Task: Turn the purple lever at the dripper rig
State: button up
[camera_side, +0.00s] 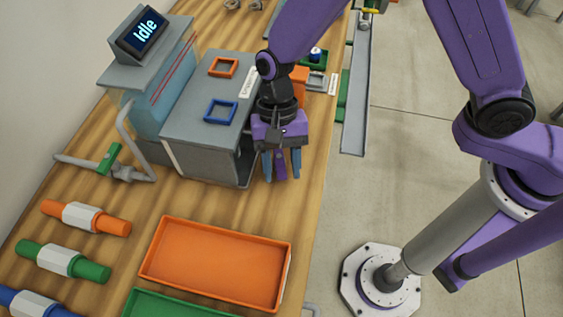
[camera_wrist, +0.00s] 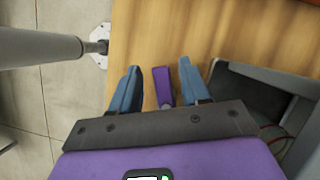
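A narrow purple piece, which looks like the purple lever (camera_wrist: 162,85), lies between my gripper's two blue fingers in the wrist view. In the side view the purple lever (camera_side: 280,166) also shows between the fingers, beside the open front end of the grey box. My gripper (camera_side: 281,176) points down there, close above the wooden table. In the wrist view my gripper (camera_wrist: 159,67) is open, with a gap on each side of the lever. The lever's mount is hidden, and I cannot tell its exact height against the fingertips.
The grey box (camera_side: 196,130) carries an orange square frame (camera_side: 223,67) and a blue one (camera_side: 220,111). A screen (camera_side: 142,32) reads "Idle". A green-handled pipe valve (camera_side: 109,159) stands left. An orange tray (camera_side: 155,270) lies in front; bare table separates it from my gripper.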

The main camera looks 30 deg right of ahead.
grip_shut()
jog(key=shift+w+a+m+t+y, duration=0.15)
jog(key=shift+a+m+y, duration=0.1)
jog(key=shift+m, duration=0.45)
jog(key=shift+w+a+m+t+y, duration=0.1)
jog(key=shift+m+y, duration=0.2)
jog(key=shift+m, duration=0.4)
jog(key=shift+w+a+m+t+y, duration=0.15)
jog(key=shift+a+m+y, duration=0.1)
jog(key=shift+m, duration=0.45)
jog(key=shift+o, duration=0.6)
grip_release()
jog(key=shift+d+r, duration=0.1)
jog(key=v, duration=1.7)
jog(key=shift+r, duration=0.15)
jog(key=s+d+f+n+t+h, duration=0.1)
jog(key=s+d+n, duration=0.8)
jog(key=d+n, duration=0.2)
jog(key=s+d+n+t+h, duration=0.2)
jog(key=s+d+n, duration=0.7)
jog(key=d, duration=0.5)
jog(key=shift+f+n, duration=0.35)
jog(key=shift+n, duration=0.55)
